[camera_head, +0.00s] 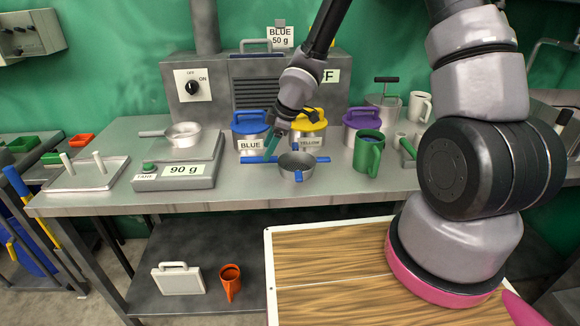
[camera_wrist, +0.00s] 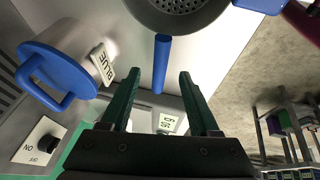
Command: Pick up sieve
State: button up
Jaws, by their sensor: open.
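The sieve (camera_head: 297,167) is a grey metal bowl with blue handles on the grey bench, in front of the yellow-lidded pot. In the wrist view the perforated bowl of the sieve (camera_wrist: 182,8) shows at the top edge, partly cut off. One blue handle (camera_wrist: 161,62) points down toward my gripper (camera_wrist: 160,75). My gripper is open, with one green finger on each side of that handle's end. In the head view my gripper (camera_head: 270,145) is at the sieve's left handle (camera_head: 257,160). Whether a finger touches the handle I cannot tell.
Behind stand the BLUE pot (camera_head: 249,130), YELLOW pot (camera_head: 308,127) and purple-lidded pot (camera_head: 361,125), close to my gripper. A green mug (camera_head: 368,153) is right of the sieve. A scale (camera_head: 180,170) reading 90 g, with a pan (camera_head: 183,134) on it, is left.

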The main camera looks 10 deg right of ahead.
jog(key=shift+x, duration=3.1)
grip_shut()
